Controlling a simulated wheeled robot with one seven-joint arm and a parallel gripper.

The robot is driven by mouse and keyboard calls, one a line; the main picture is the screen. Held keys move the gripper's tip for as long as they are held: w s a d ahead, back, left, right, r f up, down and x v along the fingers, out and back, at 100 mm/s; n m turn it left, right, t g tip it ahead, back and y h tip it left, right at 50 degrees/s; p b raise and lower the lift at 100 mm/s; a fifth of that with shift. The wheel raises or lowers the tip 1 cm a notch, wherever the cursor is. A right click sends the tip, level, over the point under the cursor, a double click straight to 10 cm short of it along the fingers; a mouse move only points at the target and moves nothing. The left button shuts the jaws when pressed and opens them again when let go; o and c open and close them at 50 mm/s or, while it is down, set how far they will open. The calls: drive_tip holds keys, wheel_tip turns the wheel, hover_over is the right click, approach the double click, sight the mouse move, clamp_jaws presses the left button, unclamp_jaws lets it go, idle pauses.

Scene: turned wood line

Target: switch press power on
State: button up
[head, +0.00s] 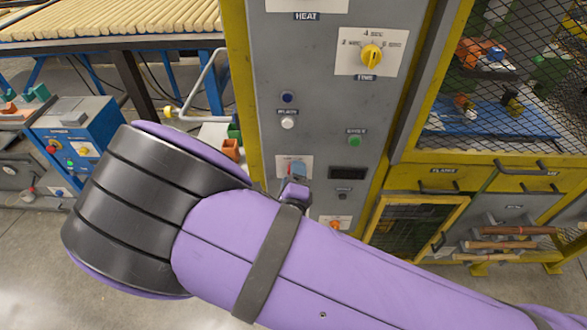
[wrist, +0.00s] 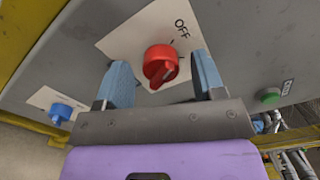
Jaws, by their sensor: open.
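In the wrist view a red rotary knob (wrist: 161,66) sits on a white plate (wrist: 137,36) on the grey press panel. The word OFF is printed on the plate beside the knob, with tick marks around it. My gripper (wrist: 161,75) is open, with one blue finger on each side of the knob. I cannot tell whether either finger touches it. In the head view my gripper (head: 297,175) is in front of the lower part of the grey panel (head: 310,75).
The panel also holds a yellow TIME knob (head: 371,54), a green button (head: 354,141), a white button (head: 287,123) and an orange knob (head: 336,224). A yellow-framed mesh cage (head: 500,80) stands right. A blue control box (head: 75,140) stands left.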

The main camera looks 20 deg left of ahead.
drive_tip(key=shift+c, duration=0.4)
drive_tip(key=c, duration=0.9)
drive_tip(key=shift+o, duration=0.3)
drive_tip(key=shift+w+m, duration=0.1)
drive_tip(key=shift+m, duration=0.2)
drive_tip(key=m, duration=1.1)
drive_tip(key=shift+m, duration=0.3)
drive_tip(key=o, duration=0.9)
